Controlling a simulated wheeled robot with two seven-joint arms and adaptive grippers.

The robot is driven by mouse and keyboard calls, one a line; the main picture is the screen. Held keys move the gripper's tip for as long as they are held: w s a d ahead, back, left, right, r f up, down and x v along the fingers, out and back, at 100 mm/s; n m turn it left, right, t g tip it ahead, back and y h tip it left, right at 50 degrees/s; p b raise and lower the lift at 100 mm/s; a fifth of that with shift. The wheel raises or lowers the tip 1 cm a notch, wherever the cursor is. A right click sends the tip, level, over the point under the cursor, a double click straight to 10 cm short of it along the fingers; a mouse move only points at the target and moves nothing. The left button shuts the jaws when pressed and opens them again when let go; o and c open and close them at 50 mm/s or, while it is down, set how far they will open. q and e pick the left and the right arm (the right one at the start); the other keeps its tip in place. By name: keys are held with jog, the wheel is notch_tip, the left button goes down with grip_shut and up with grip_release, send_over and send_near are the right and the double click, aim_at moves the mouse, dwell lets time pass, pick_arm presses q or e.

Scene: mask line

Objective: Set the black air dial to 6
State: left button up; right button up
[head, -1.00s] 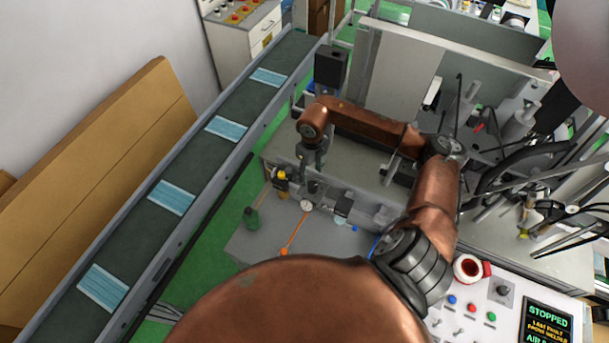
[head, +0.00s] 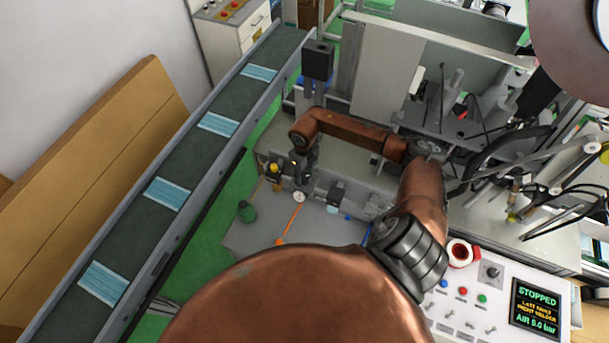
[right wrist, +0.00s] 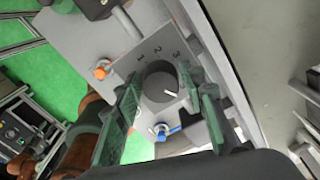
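In the right wrist view a round dark dial (right wrist: 160,82) with a short white mark sits on a grey plate (right wrist: 90,28). The numerals 1, 2 and 3 show around it; others are hidden. My right gripper (right wrist: 160,76) has its two green fingers on either side of the dial, with small gaps showing, so it looks open around it. In the head view the right gripper (head: 301,180) hangs low over the far edge of the grey bench, where it hides the dial. A screen (head: 535,309) reads STOPPED and an AIR value in bar, its digits hard to read. My left gripper is not in view.
An orange knob (right wrist: 101,71) and a blue-handled valve (right wrist: 164,131) are close to the dial. A conveyor (head: 140,230) with blue masks runs on the left.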

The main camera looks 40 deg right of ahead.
jog(key=shift+s, duration=0.2)
jog(key=c, duration=0.3)
jog(key=shift+c, duration=2.3)
jog(key=m+b, duration=0.1)
jog(key=m, duration=0.3)
jog(key=shift+b, duration=0.35)
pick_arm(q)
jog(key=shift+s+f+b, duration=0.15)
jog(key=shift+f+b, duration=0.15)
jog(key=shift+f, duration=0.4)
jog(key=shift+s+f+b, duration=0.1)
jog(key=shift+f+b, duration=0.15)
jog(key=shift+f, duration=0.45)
pick_arm(e)
jog(key=shift+m, duration=1.8)
jog(key=shift+w, duration=0.1)
